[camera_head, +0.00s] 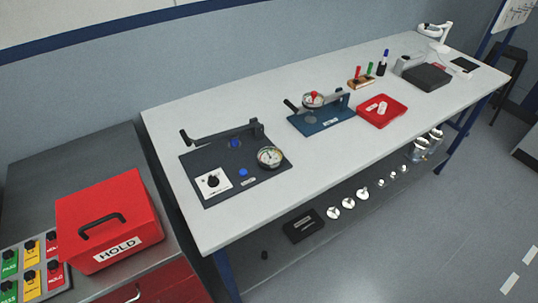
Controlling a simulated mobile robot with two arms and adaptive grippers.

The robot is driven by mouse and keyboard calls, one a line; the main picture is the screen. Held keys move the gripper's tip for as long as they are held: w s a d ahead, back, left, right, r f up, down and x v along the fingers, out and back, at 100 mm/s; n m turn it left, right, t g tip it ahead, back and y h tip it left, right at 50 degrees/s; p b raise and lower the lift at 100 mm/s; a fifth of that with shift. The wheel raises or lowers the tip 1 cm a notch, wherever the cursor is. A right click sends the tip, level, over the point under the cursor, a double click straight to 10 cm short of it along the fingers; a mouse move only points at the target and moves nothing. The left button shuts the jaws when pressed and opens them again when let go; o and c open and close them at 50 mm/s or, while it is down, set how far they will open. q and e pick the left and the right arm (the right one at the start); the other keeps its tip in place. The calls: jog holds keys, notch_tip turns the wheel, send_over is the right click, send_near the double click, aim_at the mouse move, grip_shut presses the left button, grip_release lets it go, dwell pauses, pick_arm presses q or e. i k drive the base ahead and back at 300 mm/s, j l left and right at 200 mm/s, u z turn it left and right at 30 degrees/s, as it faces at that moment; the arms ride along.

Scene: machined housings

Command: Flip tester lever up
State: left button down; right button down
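A dark tester plate (262,183) lies at the near left of the white bench. It carries a black lever (215,134) that lies roughly level along the back edge, pivoted at a post (257,129) on the right, with its handle end at the left. A round dial gauge (269,157), blue round parts (243,172) and a white panel with a black knob (213,182) are on the plate. A second, blue fixture (325,123) to its right has a dial with a red top and a grey arm. Neither of my grippers is in view.
A red HOLD box (108,222) stands on a grey cabinet at left, beside labelled buttons (32,268). Further along the bench are a red tray (382,111), colored markers (369,70) and a dark case (427,77). The bench's front strip is clear. Metal parts sit on the shelf below.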

aim_at(233, 133)
jog(key=k+j+u, duration=0.15)
jog(key=u, duration=0.35)
jog(key=k+j+u, duration=0.25)
jog(key=u, duration=0.25)
